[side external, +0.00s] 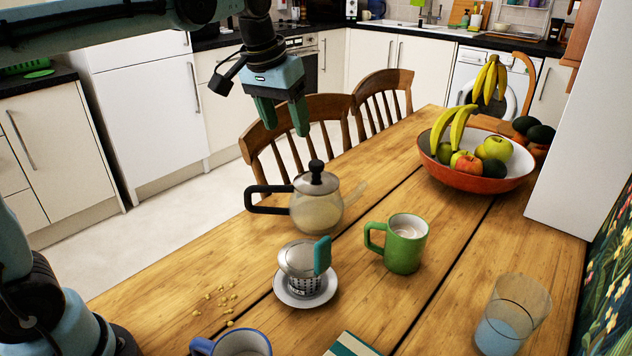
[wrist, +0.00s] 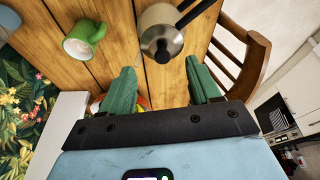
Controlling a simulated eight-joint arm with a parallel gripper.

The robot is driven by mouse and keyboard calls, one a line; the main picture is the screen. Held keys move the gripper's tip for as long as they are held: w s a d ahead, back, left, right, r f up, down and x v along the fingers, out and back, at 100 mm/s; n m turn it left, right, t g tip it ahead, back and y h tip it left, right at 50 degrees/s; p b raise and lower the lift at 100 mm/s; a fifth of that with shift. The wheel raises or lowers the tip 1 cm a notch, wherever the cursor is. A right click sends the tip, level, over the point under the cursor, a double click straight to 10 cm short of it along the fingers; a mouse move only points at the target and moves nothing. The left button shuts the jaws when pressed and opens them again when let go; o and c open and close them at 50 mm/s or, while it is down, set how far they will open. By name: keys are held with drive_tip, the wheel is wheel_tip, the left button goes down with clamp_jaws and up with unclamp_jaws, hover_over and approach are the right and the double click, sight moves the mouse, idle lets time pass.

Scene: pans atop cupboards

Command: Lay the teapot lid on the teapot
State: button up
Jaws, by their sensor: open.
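The glass teapot (side external: 312,212) with a black handle stands upright on the wooden table in the side view. The teapot lid (side external: 316,184), metal with a black knob, sits level on its top. In the wrist view the lid (wrist: 161,42) covers the teapot (wrist: 153,12) ahead of the fingers, seen from above. My gripper (side external: 283,117) is open and empty, above and to the left of the teapot, apart from it. Its green fingers (wrist: 160,70) are spread in the wrist view. Whether the lid is fully seated cannot be told.
A green mug (side external: 405,247) stands right of the teapot. A strainer with a teal handle (side external: 322,255) rests on a white saucer (side external: 305,298) in front. A fruit bowl (side external: 470,178), a glass (side external: 512,315) and a blue-rimmed mug (side external: 240,344) are around. Chairs (side external: 300,145) line the far edge.

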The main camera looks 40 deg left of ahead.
drive_tip(key=s+f+m+t, duration=0.1)
drive_tip(key=s+f+t, duration=0.2)
drive_tip(key=s+f, duration=0.8)
drive_tip(key=shift+s+d+f+m+t, duration=0.2)
drive_tip(key=shift+s+m+t, duration=0.2)
drive_tip(key=shift+s, duration=0.85)
